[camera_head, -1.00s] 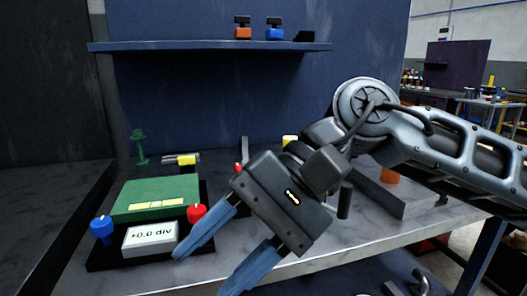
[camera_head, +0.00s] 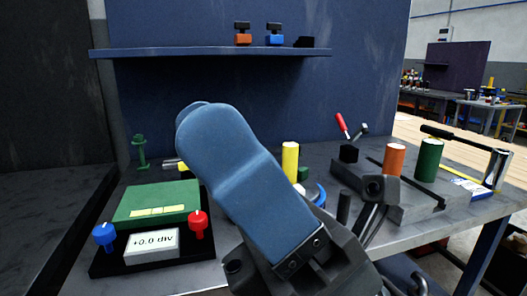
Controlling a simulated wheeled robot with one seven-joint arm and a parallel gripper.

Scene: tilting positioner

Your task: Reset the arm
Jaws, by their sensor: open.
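My gripper (camera_head: 250,185) is close to the camera in the head view. One large blue finger points up and to the left from the dark gripper body (camera_head: 315,270) at the lower middle. The other finger is mostly or wholly hidden, and nothing is seen held in the jaws, which are open. The positioner with its green top plate (camera_head: 155,203) stands on the bench to the left, apart from the gripper in the picture. It has a blue knob (camera_head: 104,236), a red knob (camera_head: 198,223) and a display (camera_head: 152,243) reading +0.0 div.
A yellow cylinder (camera_head: 290,162) stands behind the finger. Orange (camera_head: 395,160) and green (camera_head: 428,160) cylinders stand at a grey block (camera_head: 412,207) on the right. A red-handled tool (camera_head: 341,123) is behind. A blue shelf (camera_head: 205,51) spans the back wall.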

